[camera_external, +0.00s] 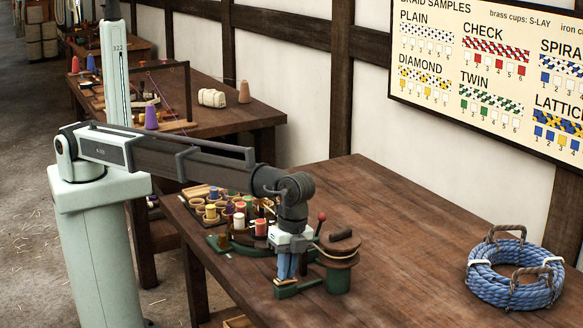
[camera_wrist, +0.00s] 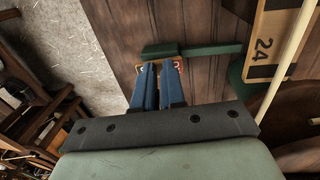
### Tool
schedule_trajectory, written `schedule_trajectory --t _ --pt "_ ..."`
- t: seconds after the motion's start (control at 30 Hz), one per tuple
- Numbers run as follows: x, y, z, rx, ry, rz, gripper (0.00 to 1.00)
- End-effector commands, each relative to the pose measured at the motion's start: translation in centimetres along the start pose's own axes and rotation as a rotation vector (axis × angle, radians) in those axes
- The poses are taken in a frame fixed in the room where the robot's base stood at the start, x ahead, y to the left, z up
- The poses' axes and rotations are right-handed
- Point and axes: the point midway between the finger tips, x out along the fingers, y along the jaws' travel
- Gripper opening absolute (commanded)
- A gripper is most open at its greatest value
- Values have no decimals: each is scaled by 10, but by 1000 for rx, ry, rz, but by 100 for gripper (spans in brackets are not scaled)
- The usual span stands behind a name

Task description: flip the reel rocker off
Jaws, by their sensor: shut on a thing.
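My gripper (camera_external: 286,277) points straight down at the near edge of the table, beside the reel machine. In the wrist view its two blue fingers (camera_wrist: 159,72) are close together over a small orange plate (camera_wrist: 179,64) with a pale mark on it. The fingers are shut on the reel rocker there, which they mostly hide; I cannot tell which way it is tipped. The wooden reel (camera_external: 337,253) stands on a green post to the right of my gripper. A green base bar (camera_external: 299,288) lies at the fingertips.
A red-knobbed lever (camera_external: 321,219) rises close behind my gripper. Coloured spools (camera_external: 240,220) stand to the left. A blue rope coil (camera_external: 515,275) lies at the right. The table (camera_external: 420,240) between reel and coil is clear. A numbered block (camera_wrist: 268,45) shows in the wrist view.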

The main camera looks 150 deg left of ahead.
Motion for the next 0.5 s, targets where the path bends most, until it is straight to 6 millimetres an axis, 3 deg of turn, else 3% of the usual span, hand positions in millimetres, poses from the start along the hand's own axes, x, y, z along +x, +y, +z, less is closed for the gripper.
schedule_trajectory --t 0.17,0.5 --pt "-1 -6 2 -5 -5 -10 0" --pt "-61 -1 0 -1 3 -3 0"
